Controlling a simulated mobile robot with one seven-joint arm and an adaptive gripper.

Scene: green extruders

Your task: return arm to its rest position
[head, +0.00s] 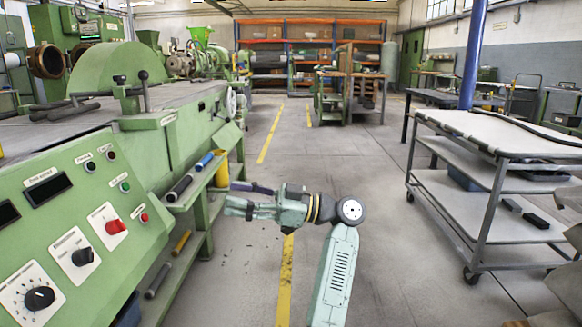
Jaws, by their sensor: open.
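My gripper (234,196) is in the lower middle of the head view, at the end of my pale green arm. It points left toward the side shelf of the green machine (150,165). Its two fingers are apart and nothing shows between them. The arm bends at a round dark joint to the right of the gripper. A yellow cylinder (221,172) stands just behind the fingertips. I cannot tell whether the gripper touches the shelf edge.
A blue-and-grey tube (205,161) and a dark tube (179,188) lie on the machine's shelf. A grey wheeled cart (440,185) stands at the right beside a blue post (473,60). Orange shelving (300,30) is at the back. The middle aisle floor is clear.

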